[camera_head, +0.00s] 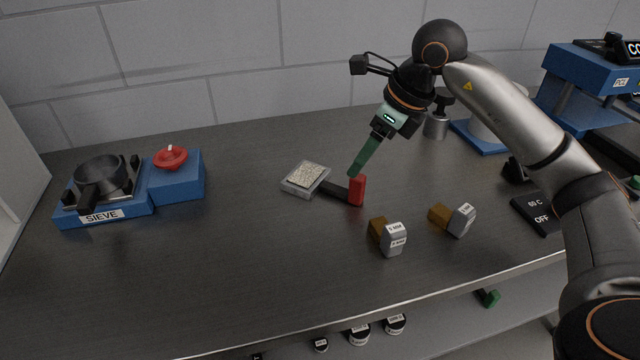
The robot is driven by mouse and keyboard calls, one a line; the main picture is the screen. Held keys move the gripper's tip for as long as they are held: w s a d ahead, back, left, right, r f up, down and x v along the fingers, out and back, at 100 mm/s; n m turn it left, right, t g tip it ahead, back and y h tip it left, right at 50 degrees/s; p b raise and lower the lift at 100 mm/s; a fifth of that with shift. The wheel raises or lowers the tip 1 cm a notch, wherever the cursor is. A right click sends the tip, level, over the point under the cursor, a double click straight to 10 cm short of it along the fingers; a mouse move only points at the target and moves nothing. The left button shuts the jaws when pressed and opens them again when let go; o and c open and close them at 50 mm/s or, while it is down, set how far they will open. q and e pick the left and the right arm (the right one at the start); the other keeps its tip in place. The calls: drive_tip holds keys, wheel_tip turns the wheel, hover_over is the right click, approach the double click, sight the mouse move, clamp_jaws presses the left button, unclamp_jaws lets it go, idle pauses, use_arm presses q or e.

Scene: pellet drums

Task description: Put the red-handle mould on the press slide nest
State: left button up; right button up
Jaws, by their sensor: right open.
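The red-handle mould lies on the bench, mid-picture: a square pale tray (306,179) filled with light grains, a dark bar, and an upright red handle (357,190) at its right end. My right gripper (356,171) reaches down from the upper right with its green fingers. It is open, and its tips are close above and behind the red handle; I cannot tell whether they touch it. The blue press (580,72) stands at the far right, cut off by the picture edge. I cannot make out its slide nest clearly. My left gripper is not in view.
Two grey-and-brown blocks (388,237) (460,219) stand in front of the mould. A black "60 C OFF" panel (537,212) is to the right. The blue sieve unit (105,207) is at left, with bare bench (240,250) between. A metal weight (437,122) stands behind.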

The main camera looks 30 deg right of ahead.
sight(352, 182)
drive_tip(key=x, duration=0.7)
drive_tip(key=shift+s+d+f, duration=0.15)
drive_tip(key=shift+s+f, duration=0.05)
drive_tip(key=shift+f, duration=0.35)
clamp_jaws()
drive_tip(key=shift+r, duration=0.1)
